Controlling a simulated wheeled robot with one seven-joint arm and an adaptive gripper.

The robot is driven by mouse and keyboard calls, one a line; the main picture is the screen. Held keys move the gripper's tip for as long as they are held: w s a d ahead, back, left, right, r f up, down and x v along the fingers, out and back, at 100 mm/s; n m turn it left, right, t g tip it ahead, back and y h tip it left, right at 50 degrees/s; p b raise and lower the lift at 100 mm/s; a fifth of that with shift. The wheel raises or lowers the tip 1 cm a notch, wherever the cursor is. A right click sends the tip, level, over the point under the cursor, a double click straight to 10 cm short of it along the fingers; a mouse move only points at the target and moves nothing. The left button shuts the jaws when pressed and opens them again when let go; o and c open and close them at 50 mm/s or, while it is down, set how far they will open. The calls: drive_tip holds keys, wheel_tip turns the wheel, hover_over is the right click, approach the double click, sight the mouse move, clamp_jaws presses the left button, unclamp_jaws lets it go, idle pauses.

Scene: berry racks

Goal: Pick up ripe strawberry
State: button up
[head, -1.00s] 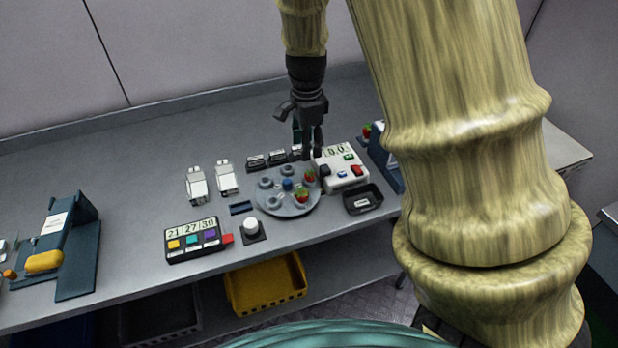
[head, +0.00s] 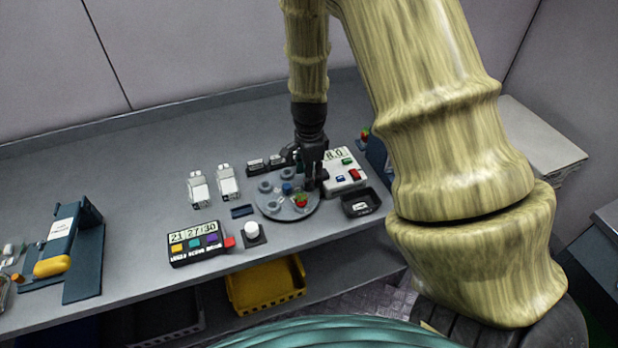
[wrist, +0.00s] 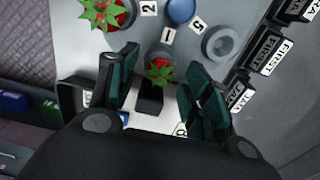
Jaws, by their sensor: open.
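My gripper (head: 313,180) points down over the right part of a round grey disc (head: 272,211). In the wrist view my gripper (wrist: 164,64) is open, with one dark finger on each side of a red strawberry (wrist: 158,74) with green leaves. That strawberry is hidden behind the gripper in the head view. A second red strawberry (head: 300,200) sits at the front of the disc. It also shows at the upper left of the wrist view (wrist: 104,14). Whether the fingers touch the nearer berry cannot be told.
A white device with a display and buttons (head: 345,166) stands close right of the gripper. A black tray (head: 357,211) lies in front of it. Black label blocks (wrist: 268,58) stand behind the disc. A blue knob (wrist: 180,10) is at its centre.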

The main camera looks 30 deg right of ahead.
drive_tip(key=shift+f, duration=0.4)
drive_tip(key=c, duration=0.7)
drive_tip(key=shift+r, duration=0.1)
